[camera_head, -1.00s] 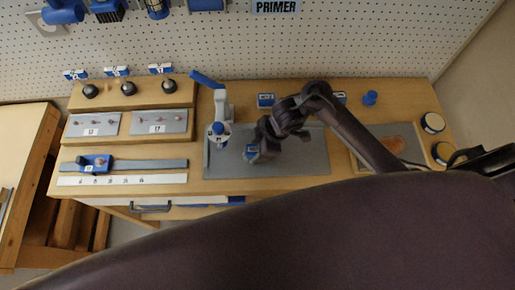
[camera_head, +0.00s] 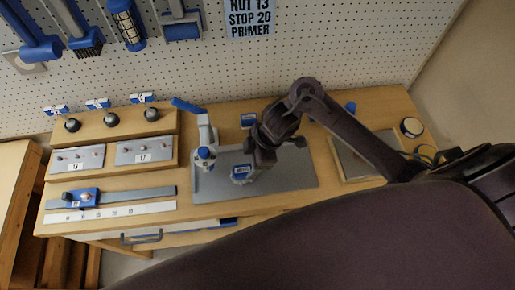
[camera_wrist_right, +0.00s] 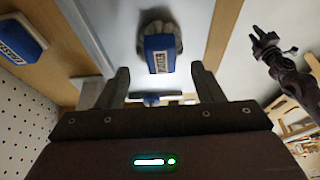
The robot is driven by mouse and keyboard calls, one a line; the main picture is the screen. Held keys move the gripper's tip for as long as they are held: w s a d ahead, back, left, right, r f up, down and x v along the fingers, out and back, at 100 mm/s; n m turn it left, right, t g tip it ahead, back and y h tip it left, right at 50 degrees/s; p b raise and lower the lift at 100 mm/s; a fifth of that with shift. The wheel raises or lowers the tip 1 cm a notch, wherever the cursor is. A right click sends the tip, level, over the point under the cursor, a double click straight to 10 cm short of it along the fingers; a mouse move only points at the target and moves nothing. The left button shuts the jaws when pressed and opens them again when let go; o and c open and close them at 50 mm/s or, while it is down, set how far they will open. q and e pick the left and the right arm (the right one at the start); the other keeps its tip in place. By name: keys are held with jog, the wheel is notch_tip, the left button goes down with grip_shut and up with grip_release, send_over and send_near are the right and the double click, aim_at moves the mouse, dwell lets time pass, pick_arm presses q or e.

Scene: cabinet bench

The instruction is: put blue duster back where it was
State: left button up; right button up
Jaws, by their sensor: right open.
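The blue duster, a blue block with a white label and a grey fluffy edge (camera_wrist_right: 160,52), stands on the grey mat (camera_head: 290,180). It also shows in the head view (camera_head: 241,173), beside the white-and-blue press and partly behind my right gripper. My right gripper (camera_head: 258,160) is low over the mat next to the duster. In the right wrist view its fingers (camera_wrist_right: 160,72) are apart, with the duster ahead between them. No grip on it shows. My left gripper (camera_wrist_right: 266,42) shows only in the right wrist view, raised and apart from the bench, with its fingers spread.
The white press with a blue handle (camera_head: 205,135) stands left of the duster. A blue labelled block (camera_head: 248,120) sits behind the mat. Knobs and switch panels (camera_head: 145,150) fill the left. Blue tools, including a brush (camera_head: 85,42), hang on the pegboard (camera_head: 330,50).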

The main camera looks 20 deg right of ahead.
jog(key=p+v, duration=0.1)
jog(key=v, duration=0.5)
jog(key=shift+r, duration=0.15)
jog(key=shift+s+d, duration=0.1)
jog(key=shift+s, duration=0.05)
